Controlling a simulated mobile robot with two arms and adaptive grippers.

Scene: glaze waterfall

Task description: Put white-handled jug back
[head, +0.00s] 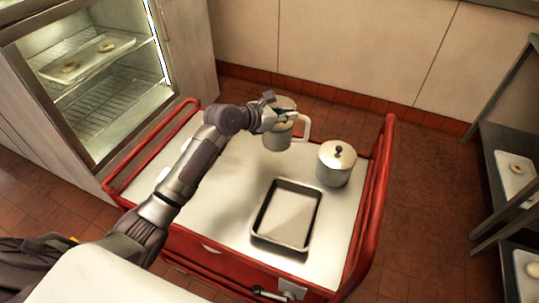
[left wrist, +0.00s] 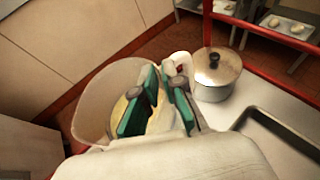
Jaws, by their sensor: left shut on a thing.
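The white-handled jug (head: 277,136) is grey with a white handle (head: 304,127) on its right side. It is at the far side of the red cart's white top (head: 232,173). My left gripper (head: 284,114) is at the jug's rim, shut on it. In the left wrist view the green-padded fingers (left wrist: 155,103) reach over the jug's opening (left wrist: 101,100), and the handle shows at its right (left wrist: 181,63). I cannot tell whether the jug's base touches the cart top. My right gripper is not in view.
A lidded metal pot (head: 335,166) stands close to the right of the jug. An empty metal tray (head: 287,214) lies nearer on the cart. Red rails (head: 377,205) edge the cart. A lit glass cabinet (head: 93,75) is at left, a shelf rack (head: 503,165) at right.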

